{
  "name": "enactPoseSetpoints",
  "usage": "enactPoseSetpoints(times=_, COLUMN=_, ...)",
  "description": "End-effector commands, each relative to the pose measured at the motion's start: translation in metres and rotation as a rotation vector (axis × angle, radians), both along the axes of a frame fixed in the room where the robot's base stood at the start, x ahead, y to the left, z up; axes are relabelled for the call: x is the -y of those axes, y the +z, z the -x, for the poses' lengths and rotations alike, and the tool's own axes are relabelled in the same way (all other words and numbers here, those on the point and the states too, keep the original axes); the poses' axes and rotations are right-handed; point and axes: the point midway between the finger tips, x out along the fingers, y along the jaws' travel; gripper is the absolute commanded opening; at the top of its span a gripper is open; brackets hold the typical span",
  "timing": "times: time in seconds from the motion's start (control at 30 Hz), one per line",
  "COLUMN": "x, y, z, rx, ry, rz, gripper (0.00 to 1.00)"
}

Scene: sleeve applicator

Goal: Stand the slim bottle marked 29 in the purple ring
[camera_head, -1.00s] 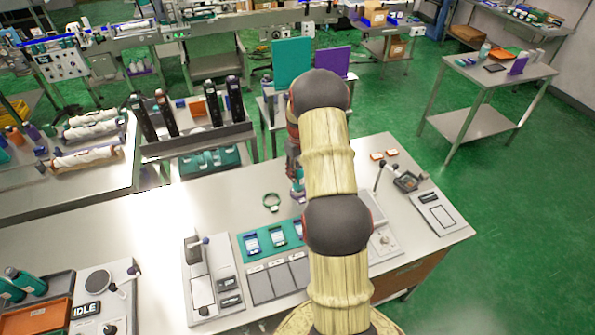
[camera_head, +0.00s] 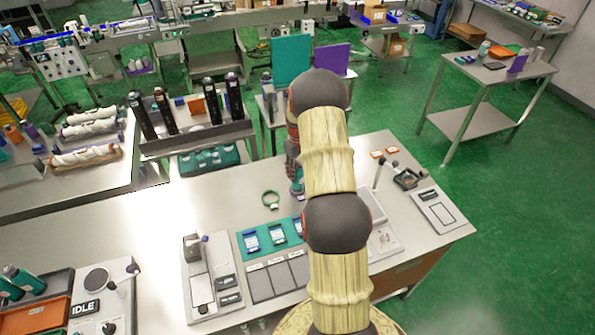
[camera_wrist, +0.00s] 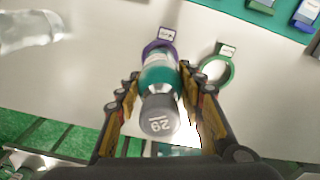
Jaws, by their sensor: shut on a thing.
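The slim bottle (camera_wrist: 158,80) has a teal body and a grey cap marked 29, which faces the wrist camera. My gripper (camera_wrist: 160,75) is shut on it, with a finger on each side. The purple ring (camera_wrist: 150,48) shows around the bottle's far end in the wrist view, its label tab (camera_wrist: 166,34) just beyond. The bottle hides much of the ring, and I cannot tell whether its base is inside the ring or just above it. In the head view my arm hides most of the gripper and bottle.
A green ring (camera_wrist: 231,70) lies close to the right of the bottle in the wrist view; it also shows in the head view (camera_head: 270,200). A teal panel with cards (camera_head: 265,237) lies nearer. The bench left of the green ring is clear.

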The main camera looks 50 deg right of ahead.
Motion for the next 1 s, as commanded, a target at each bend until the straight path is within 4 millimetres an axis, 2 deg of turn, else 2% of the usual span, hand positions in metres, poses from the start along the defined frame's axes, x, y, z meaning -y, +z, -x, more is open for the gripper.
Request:
enactPoseSetpoints(times=0.6, x=0.001, y=-0.022, z=-0.001, rx=0.003, ry=0.000, rz=0.002, gripper=0.04)
enactPoseSetpoints(times=0.9, x=0.001, y=-0.023, z=-0.001, rx=0.002, ry=0.000, rz=0.001, gripper=0.04)
enactPoseSetpoints(times=0.93, x=0.001, y=-0.023, z=-0.001, rx=0.002, ry=0.000, rz=0.001, gripper=0.39)
enactPoseSetpoints(times=1.0, x=0.001, y=-0.023, z=-0.001, rx=0.002, ry=0.000, rz=0.001, gripper=0.43)
